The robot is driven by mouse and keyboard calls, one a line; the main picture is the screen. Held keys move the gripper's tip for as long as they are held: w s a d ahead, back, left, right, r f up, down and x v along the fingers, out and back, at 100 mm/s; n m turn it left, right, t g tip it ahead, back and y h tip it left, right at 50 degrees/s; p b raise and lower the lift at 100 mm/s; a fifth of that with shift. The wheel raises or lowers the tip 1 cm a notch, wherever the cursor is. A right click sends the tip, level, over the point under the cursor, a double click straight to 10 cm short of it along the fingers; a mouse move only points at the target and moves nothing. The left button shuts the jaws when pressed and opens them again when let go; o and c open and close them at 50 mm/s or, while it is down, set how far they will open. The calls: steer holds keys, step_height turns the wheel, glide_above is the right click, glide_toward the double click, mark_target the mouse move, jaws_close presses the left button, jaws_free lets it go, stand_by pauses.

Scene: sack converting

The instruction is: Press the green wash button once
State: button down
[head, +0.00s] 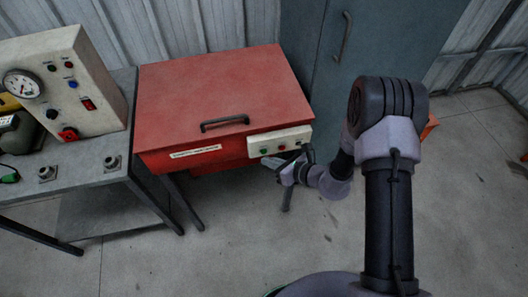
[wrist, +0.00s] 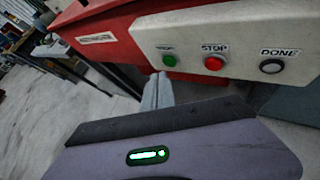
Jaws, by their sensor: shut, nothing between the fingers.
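The green wash button (wrist: 169,60) is the leftmost of three on a pale control box (wrist: 190,25) at the front of a red washer cabinet. In the head view, the green button (head: 263,151) shows small on the box's left end. My gripper (wrist: 160,78) is shut and empty, its fingertips just below and slightly left of the green button in the wrist view. I cannot tell whether they touch it. In the head view my gripper (head: 280,165) is just below the control box, and my arm comes in from the right.
The red cabinet (head: 220,85) has a closed lid with a handle. A grey bench (head: 85,180) with a gauge panel stands left, a grey locker (head: 385,40) behind.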

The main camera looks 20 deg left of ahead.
steer(key=shift+w+a, duration=0.1)
steer(key=shift+w+a, duration=0.15)
steer(key=shift+w, duration=0.1)
steer(key=shift+w+a, duration=0.2)
steer(key=shift+w, duration=0.2)
stand_by(0.8)
steer(key=shift+s, duration=0.1)
steer(key=shift+s+d+b, duration=0.3)
steer(key=shift+s+d, duration=0.15)
steer(key=shift+s, duration=0.2)
steer(key=shift+s+d, duration=0.45)
steer(key=shift+s, duration=0.25)
steer(key=shift+s+d, duration=0.4)
steer(key=shift+s, duration=0.3)
steer(key=shift+s+d, duration=0.45)
steer(key=shift+s, duration=0.25)
